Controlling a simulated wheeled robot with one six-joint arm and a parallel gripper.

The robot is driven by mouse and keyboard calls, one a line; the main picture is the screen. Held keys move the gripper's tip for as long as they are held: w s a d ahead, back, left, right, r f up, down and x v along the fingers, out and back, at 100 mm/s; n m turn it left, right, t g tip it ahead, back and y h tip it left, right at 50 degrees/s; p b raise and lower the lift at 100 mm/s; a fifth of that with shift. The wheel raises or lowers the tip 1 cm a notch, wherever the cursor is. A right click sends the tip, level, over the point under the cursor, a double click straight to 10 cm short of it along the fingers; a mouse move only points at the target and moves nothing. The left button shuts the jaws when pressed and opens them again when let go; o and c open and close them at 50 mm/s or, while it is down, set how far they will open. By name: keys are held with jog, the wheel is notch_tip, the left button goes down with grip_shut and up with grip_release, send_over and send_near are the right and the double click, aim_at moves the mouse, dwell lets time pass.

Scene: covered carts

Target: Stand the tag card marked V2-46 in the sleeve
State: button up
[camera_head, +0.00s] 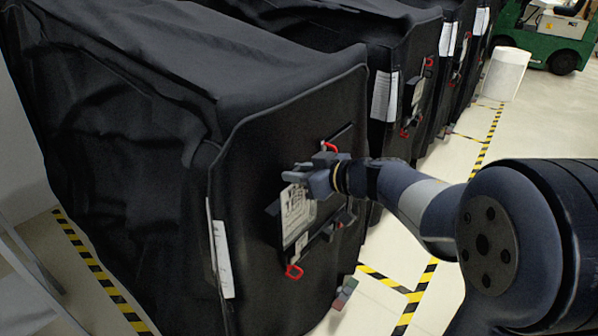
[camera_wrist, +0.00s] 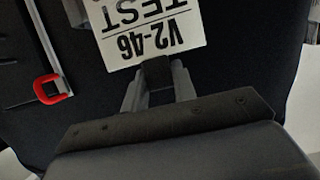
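The white tag card (camera_wrist: 150,35) reads V2-46 and TEST, upside down in the wrist view. In the head view the card (camera_head: 296,212) is upright before the dark front of the nearest covered cart. My gripper (camera_wrist: 158,80) has its two grey fingers on either side of a dark tab at the card's edge, and seems closed on it. In the head view my gripper (camera_head: 300,176) is at the card's top. A dark frame, seemingly the sleeve (camera_head: 322,238), is around or behind the card; whether the card is inside it I cannot tell.
Red clips (camera_head: 294,272) mark the frame's ends; one red clip (camera_wrist: 52,88) shows left in the wrist view. A white label sheet (camera_head: 222,260) hangs on the nearest cart (camera_head: 245,170). More covered carts stand behind. Striped floor (camera_head: 395,285) is open at right.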

jog(key=o, duration=0.5)
jog(key=p+v, duration=0.1)
jog(key=v, duration=1)
jog(key=shift+f+p, duration=0.1)
jog(key=shift+p, duration=0.2)
jog(key=shift+a, duration=0.15)
jog(key=x, duration=0.3)
jog(key=b+x, duration=0.1)
jog(key=x, duration=0.6)
jog(key=shift+w+a+r, duration=0.25)
jog(key=shift+w+r, duration=0.05)
jog(key=shift+w, duration=0.05)
jog(key=shift+s+r, duration=0.1)
jog(key=shift+r, duration=0.05)
